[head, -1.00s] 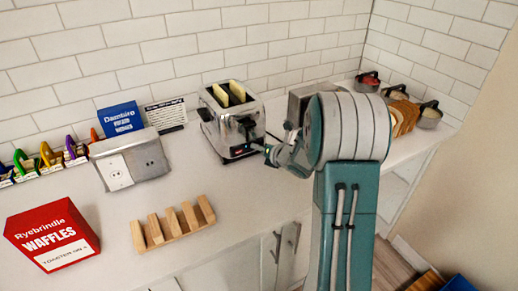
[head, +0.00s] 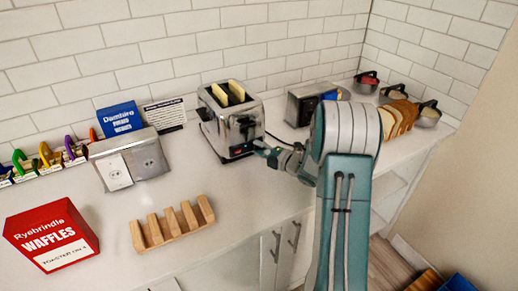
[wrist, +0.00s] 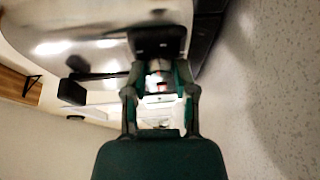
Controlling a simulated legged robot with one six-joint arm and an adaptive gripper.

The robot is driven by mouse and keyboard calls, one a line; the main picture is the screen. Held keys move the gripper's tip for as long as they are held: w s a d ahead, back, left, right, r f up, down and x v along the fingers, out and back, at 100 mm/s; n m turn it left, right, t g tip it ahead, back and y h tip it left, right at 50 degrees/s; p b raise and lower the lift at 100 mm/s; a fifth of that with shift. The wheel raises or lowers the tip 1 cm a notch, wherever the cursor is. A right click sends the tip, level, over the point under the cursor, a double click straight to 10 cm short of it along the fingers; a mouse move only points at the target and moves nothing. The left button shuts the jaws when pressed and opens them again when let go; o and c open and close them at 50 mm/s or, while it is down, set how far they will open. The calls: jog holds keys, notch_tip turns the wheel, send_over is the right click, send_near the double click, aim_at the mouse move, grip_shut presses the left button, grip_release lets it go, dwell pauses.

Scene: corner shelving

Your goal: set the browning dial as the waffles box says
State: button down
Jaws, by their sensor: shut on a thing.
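The red waffles box (head: 52,236) stands at the front left; its white label seems to read "TOASTER ON 4". The chrome toaster (head: 218,118) stands against the back wall with two pale slices in its slots. My gripper (head: 262,149) is at the lower right of the toaster's front end. In the wrist view my gripper (wrist: 160,88) has its fingers closed around a small light piece with red on it, against the toaster's dark end panel (wrist: 157,41). This looks like the browning dial, mostly hidden by the fingers; its setting cannot be read.
A wooden rack (head: 173,224) lies in front on the counter. A metal outlet box (head: 147,158), a blue Damtiro box (head: 120,118) and a printed card (head: 165,115) stand left of the toaster. Bread slices (head: 400,118) and lidded pots are at the right. The counter between rack and toaster is clear.

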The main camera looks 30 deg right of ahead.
jog(key=shift+f+m+t, duration=0.25)
jog(key=shift+m+t, duration=0.25)
jog(key=shift+m, duration=0.9)
jog(key=shift+c, duration=2.1)
grip_release()
jog(key=shift+d+f, duration=0.1)
jog(key=shift+d, duration=0.1)
jog(key=shift+y, duration=0.3)
jog(key=v, duration=0.7)
jog(key=shift+s+d, duration=0.1)
jog(key=shift+s, duration=0.1)
